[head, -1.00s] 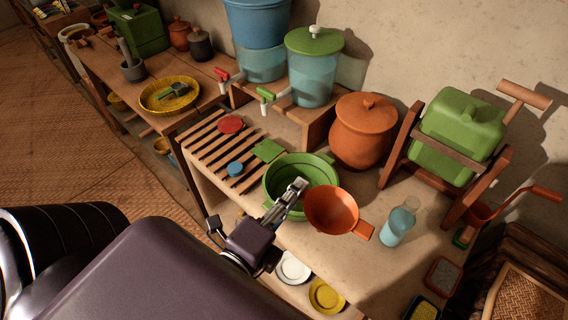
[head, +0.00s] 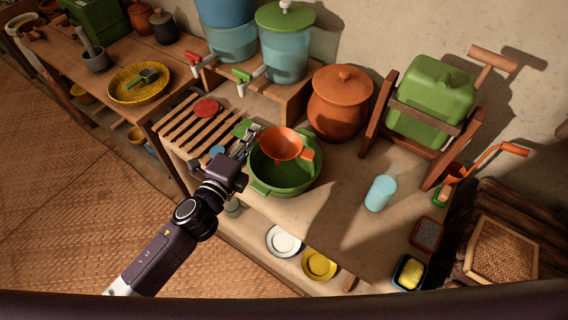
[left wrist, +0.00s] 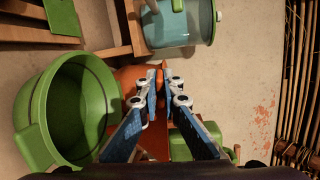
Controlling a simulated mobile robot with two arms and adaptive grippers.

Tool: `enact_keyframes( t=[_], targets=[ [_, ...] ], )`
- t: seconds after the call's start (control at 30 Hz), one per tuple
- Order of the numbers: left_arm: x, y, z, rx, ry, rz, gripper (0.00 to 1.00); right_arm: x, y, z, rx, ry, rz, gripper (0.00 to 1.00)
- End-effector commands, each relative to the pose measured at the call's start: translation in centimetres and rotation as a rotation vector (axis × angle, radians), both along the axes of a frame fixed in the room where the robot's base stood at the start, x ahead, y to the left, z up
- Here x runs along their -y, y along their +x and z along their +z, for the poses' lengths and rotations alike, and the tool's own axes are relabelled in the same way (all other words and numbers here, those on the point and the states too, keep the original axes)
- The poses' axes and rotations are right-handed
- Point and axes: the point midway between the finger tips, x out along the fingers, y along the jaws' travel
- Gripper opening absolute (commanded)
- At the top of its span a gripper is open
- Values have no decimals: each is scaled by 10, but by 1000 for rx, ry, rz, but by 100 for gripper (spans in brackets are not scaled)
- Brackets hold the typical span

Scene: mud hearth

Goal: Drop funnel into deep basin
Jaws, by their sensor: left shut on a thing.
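An orange funnel (head: 283,143) with a side handle is held over the far part of the green deep basin (head: 285,188), its handle pointing right. My left gripper (head: 256,133) reaches over the basin's left rim and is shut on the funnel's left edge. In the left wrist view, my left gripper's fingers (left wrist: 160,92) close on the orange funnel (left wrist: 156,140), mostly hidden behind them. The green basin (left wrist: 30,140) is on the left there and looks empty. My right gripper is not in view.
A slatted rack (head: 188,130) is left of the basin, and a clay pot (head: 340,103) stands behind it. The counter right of the basin is fairly clear.

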Motion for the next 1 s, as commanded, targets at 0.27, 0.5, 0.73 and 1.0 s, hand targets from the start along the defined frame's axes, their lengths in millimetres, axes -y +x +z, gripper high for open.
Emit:
enact_keyframes(
  t=[0.27,0.5,0.73,1.0],
  targets=[
    [2,63,-41,1,1,-47,0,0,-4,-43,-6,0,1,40],
    [1,69,-54,3,0,-51,0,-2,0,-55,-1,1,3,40],
    [1,69,-71,2,0,-51,0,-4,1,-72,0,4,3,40],
    [1,68,-104,2,0,-50,0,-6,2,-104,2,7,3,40]
  ],
)
